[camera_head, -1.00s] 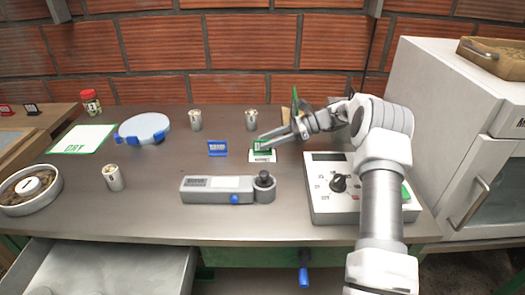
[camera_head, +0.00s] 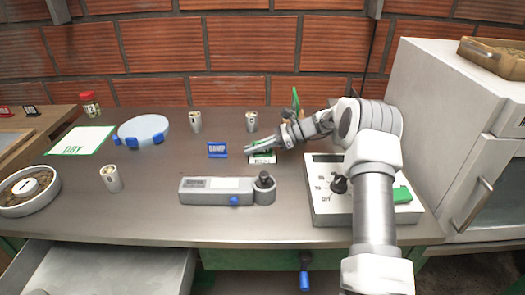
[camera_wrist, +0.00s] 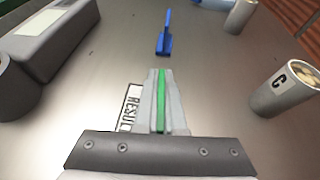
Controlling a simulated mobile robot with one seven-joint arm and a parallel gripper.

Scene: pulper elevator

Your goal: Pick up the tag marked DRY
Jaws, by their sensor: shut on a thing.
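A green tag (camera_wrist: 160,100) stands edge-on between the fingers of my gripper (camera_wrist: 160,78) in the wrist view. My gripper is shut on it. In the head view my gripper (camera_head: 250,149) covers most of the tag at the white RESULT plate (camera_head: 262,160), and the lettering on the tag cannot be read. The plate also shows beside the fingers in the wrist view (camera_wrist: 130,105). Whether the tag touches the plate cannot be told. A blue tag (camera_head: 217,149) stands just left of my gripper, and ahead of it in the wrist view (camera_wrist: 165,35).
A grey handheld device (camera_head: 225,191) lies in front, and a white control box (camera_head: 325,205) stands right. Metal cups (camera_head: 251,121) stand behind and left (camera_head: 111,178). A mat marked DRY (camera_head: 82,140) lies far left beside a round blue-clipped dish (camera_head: 144,129).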

